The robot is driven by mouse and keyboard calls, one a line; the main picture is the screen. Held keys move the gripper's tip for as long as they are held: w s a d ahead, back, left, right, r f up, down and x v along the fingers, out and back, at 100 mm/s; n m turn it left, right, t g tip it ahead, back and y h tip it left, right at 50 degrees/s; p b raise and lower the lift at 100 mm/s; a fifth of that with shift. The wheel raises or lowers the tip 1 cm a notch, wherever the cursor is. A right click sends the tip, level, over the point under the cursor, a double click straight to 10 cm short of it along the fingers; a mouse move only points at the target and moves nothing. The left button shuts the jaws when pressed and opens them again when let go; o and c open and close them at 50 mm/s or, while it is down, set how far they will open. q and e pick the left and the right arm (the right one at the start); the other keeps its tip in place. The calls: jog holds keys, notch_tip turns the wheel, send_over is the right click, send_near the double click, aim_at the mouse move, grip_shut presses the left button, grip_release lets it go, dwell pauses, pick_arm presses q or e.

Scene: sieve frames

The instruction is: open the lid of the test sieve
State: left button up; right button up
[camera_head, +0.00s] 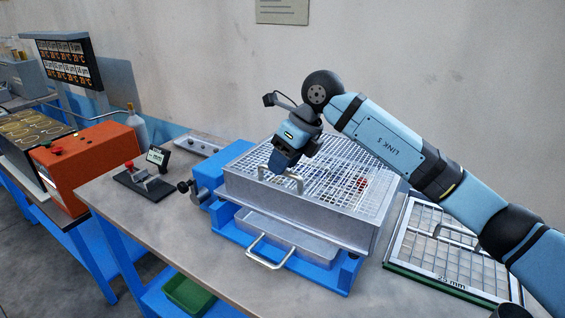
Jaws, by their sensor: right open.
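The test sieve (300,215) is a grey metal box in a blue frame on the table. A wire grid lid (345,165) lies flat over its top, closed as far as I can see. Something red shows below the grid. My left gripper is out of view.
A tray with a handle (268,255) sits low at the sieve's front. A framed 25 mm screen (450,245) lies to the right. A small black stand (148,183) and an orange machine (95,165) are at the left. The table's front left is clear.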

jog(key=shift+a+f, duration=0.2)
jog(key=shift+f, duration=0.2)
jog(key=shift+c, duration=0.4)
grip_shut()
